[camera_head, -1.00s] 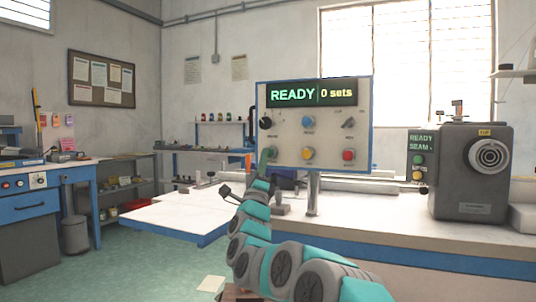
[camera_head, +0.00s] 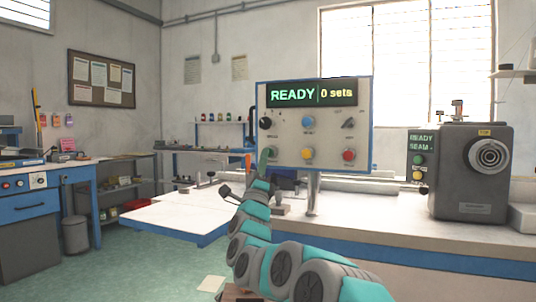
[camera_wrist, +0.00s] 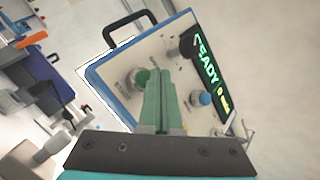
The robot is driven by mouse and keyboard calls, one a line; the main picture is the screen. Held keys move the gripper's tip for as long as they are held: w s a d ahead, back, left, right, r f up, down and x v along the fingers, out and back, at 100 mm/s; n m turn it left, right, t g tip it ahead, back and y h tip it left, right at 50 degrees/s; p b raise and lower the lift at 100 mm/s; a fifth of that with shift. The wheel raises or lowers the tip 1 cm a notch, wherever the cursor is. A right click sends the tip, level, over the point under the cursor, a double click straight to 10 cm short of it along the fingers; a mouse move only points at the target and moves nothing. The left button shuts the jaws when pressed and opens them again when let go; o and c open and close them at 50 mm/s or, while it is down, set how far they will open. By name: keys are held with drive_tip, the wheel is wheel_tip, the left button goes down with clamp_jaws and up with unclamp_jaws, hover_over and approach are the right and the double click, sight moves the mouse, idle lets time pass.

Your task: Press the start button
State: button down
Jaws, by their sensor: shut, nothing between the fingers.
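The control panel (camera_head: 335,122) stands upright on a post on the worktable, its display reading READY, 0 sets. The green start button (camera_wrist: 141,77) is at the panel's lower left, with a START label beside it in the wrist view. In the head view the green button (camera_head: 272,152) shows just right of my gripper. My gripper (camera_head: 264,156) is shut and empty in front of the panel. In the wrist view its green fingers (camera_wrist: 160,76) overlap the panel right beside the button. I cannot tell whether the tips touch it.
The panel also has a blue button (camera_head: 308,121), a yellow button (camera_head: 308,154), a red button (camera_head: 348,155) and a black knob (camera_head: 265,123). A grey machine (camera_head: 472,175) stands right on the worktable (camera_head: 400,215). Open floor lies front left.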

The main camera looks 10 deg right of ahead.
drive_tip(key=shift+w+d+b, duration=0.1)
drive_tip(key=shift+b, duration=0.2)
drive_tip(key=shift+w+d, duration=0.2)
